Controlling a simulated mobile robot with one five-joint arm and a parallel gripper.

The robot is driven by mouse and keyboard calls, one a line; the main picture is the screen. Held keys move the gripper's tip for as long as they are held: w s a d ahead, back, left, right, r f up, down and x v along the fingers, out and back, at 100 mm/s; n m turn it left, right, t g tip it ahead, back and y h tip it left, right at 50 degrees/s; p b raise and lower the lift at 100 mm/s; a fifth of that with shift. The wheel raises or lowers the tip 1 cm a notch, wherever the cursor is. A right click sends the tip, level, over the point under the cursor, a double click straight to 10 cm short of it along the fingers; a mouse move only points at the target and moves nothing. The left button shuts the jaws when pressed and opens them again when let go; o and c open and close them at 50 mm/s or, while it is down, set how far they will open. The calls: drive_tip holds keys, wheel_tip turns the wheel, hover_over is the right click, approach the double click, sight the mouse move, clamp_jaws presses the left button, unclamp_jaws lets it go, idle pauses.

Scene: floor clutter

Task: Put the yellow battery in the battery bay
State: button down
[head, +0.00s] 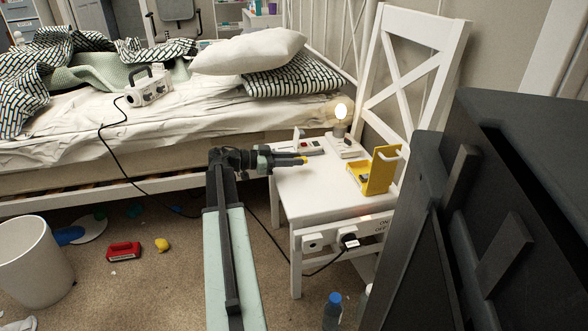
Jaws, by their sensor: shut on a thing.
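My gripper (298,160) reaches in from the left over the white chair seat. It is shut on a small yellow piece, the yellow battery (303,160), which shows at the fingertips. A yellow open box (377,174) with an upright panel and pale handle stands on the seat to the right, apart from my gripper. A small grey-white device (311,147) with a red spot lies behind the gripper. I cannot tell which of these holds the battery bay; no bay opening is clear at this size.
A lit bulb on a white base (345,146) stands at the seat's back. The white chair (318,198) carries a socket panel with a black plug (348,241) on its front. A cable runs to a white device (148,88) on the bed. A white bin (32,262) stands left.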

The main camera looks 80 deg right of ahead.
sight(294, 172)
wheel_tip(294, 172, down, 3)
drive_tip(key=shift+f+b, duration=0.2)
drive_tip(key=shift+b, duration=1.05)
drive_tip(key=shift+r, duration=0.2)
drive_tip(key=c, duration=1.2)
unclamp_jaws()
drive_tip(key=shift+s, duration=0.1)
drive_tip(key=p+v, duration=0.2)
drive_tip(key=v, duration=1)
